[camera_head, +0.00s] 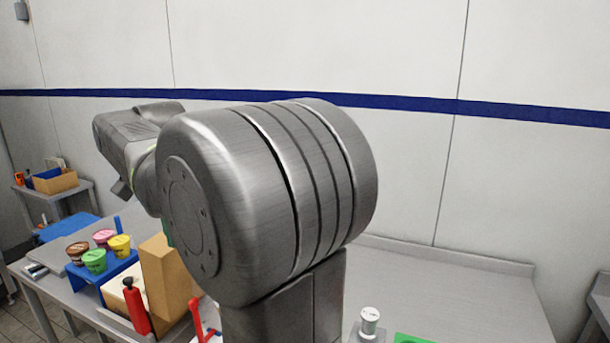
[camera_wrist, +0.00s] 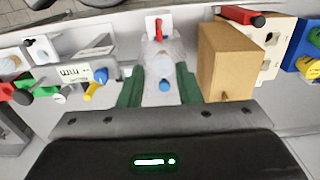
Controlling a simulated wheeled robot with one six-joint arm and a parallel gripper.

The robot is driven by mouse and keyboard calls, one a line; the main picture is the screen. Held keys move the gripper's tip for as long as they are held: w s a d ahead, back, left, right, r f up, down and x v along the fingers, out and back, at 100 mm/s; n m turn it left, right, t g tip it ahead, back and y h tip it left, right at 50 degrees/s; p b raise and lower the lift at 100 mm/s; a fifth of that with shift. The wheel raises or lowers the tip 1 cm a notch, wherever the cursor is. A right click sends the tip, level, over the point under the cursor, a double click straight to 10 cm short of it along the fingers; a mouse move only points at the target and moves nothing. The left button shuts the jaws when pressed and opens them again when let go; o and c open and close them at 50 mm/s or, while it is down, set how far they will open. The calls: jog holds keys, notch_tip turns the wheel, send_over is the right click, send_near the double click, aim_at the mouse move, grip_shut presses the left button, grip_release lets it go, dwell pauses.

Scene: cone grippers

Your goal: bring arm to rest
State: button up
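My arm fills the middle of the head view, raised and bent over the work table. Its far links reach to the left, and my gripper is mostly hidden there. In the wrist view my gripper (camera_wrist: 160,88) shows two green fingers standing apart. A pale grey shape and a small blue round thing (camera_wrist: 164,86) appear between them. I cannot tell how far below the fingers these lie, and neither finger visibly grips anything.
Several coloured tubs (camera_head: 95,260) stand on a blue stand at left, near a red bottle (camera_head: 136,306). A brown box (camera_head: 165,275) stands close beside my arm; it also shows right of the fingers (camera_wrist: 228,62). A silver cylinder (camera_head: 369,322) stands on the mostly clear right table.

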aim_at(193, 300)
notch_tip(193, 300, down, 14)
jog(key=shift+f, duration=0.25)
jog(key=shift+r+n, duration=0.15)
jog(key=shift+n, duration=0.25)
jog(key=n+b, duration=0.1)
jog(key=n, duration=0.2)
jog(key=n+b, duration=0.2)
jog(key=n, duration=0.3)
jog(key=n+b, duration=0.4)
jog(key=n, duration=0.2)
jog(key=shift+n, duration=0.3)
jog(key=shift+n+b, duration=0.8)
jog(key=shift+n, duration=0.3)
jog(key=shift+r, duration=0.1)
jog(key=shift+s+d, duration=0.1)
